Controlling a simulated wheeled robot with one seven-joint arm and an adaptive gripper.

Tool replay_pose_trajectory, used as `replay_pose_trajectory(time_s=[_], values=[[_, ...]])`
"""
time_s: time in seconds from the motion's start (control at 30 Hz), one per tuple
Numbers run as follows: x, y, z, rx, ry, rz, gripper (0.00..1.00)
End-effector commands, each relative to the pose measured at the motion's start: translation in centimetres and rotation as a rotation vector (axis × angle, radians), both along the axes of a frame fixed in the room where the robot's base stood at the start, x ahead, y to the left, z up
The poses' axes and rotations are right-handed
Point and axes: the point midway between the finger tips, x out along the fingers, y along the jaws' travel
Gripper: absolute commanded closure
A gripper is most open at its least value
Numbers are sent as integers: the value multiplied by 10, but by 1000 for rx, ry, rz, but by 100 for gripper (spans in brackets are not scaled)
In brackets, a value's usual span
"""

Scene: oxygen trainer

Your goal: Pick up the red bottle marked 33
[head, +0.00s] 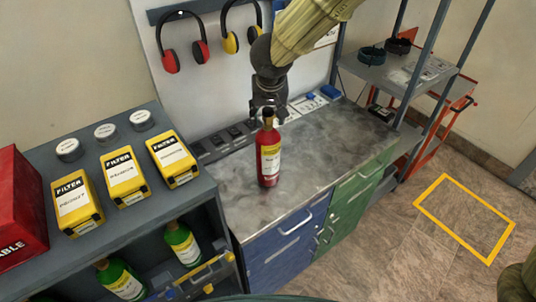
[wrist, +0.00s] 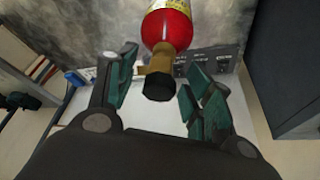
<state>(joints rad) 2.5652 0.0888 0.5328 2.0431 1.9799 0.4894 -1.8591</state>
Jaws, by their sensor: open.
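A red bottle (head: 268,158) with a yellow and white label and a dark cap stands upright on the grey metal counter. The number on its label is too small to read. My gripper (head: 268,108) is at the bottle's top, seen from the head. In the wrist view, the red bottle (wrist: 168,28) points its gold neck and black cap between the open fingers of my gripper (wrist: 155,85). Gaps show between the neck and both fingers, so it is not held.
The counter (head: 335,140) is mostly clear around the bottle. A shelf (head: 105,230) on the left carries yellow filter boxes (head: 122,176), white-lidded jars and green bottles (head: 183,243). Red and yellow earmuffs (head: 182,45) hang behind. A metal rack (head: 400,70) stands right.

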Motion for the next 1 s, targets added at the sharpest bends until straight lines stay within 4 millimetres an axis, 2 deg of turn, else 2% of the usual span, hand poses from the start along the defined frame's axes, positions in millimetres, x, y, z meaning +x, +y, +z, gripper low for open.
replay_pose_trajectory(time_s=[0.43, 0.7, 1.0], values=[[3, 0, -7, 0, 0, -1, 49], [3, 0, -7, 0, 0, 0, 98], [4, 1, -5, 2, -3, -1, 100]])
